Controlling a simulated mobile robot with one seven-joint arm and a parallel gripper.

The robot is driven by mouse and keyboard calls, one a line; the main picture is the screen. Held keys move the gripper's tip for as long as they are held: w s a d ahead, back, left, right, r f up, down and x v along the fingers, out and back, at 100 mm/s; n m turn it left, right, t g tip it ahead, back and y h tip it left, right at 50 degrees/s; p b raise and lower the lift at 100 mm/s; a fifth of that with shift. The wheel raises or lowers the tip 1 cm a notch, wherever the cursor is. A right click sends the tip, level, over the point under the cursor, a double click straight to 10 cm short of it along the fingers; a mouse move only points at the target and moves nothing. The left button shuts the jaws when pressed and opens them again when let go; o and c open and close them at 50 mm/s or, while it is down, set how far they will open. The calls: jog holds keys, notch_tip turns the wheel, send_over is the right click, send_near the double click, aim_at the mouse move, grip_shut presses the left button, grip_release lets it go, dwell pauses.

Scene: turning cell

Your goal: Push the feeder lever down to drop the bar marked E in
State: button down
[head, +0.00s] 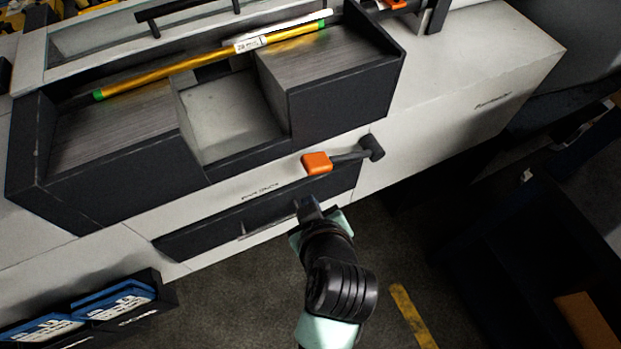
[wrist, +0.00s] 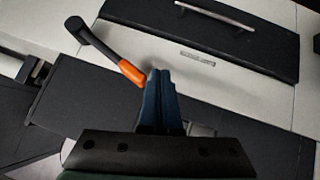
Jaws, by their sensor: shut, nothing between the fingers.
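The feeder lever has a black arm with an orange grip (head: 317,162) and a dark pivot (head: 372,148) on the feeder's front face. In the head view its arm lies close to level, grip to the left. A yellow-gold bar (head: 180,74) with green ends lies across the feeder's sloped top (head: 335,55); its white label is too small to read. My gripper (head: 307,203) is shut and empty, just below the orange grip in the head view. In the wrist view the fingertips (wrist: 160,76) appear right beside the orange grip (wrist: 132,73); I cannot tell whether they touch.
An open pale recess (head: 230,115) sits in the middle of the feeder. A dark drawer-like panel (head: 215,230) lies below the lever. A black bin (head: 160,290) with blue packs stands at the lower left. Bare floor (head: 230,310) lies around my arm.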

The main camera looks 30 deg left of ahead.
jog(key=shift+s+d+r, duration=0.15)
jog(key=shift+s+r, duration=0.05)
jog(key=shift+r, duration=0.05)
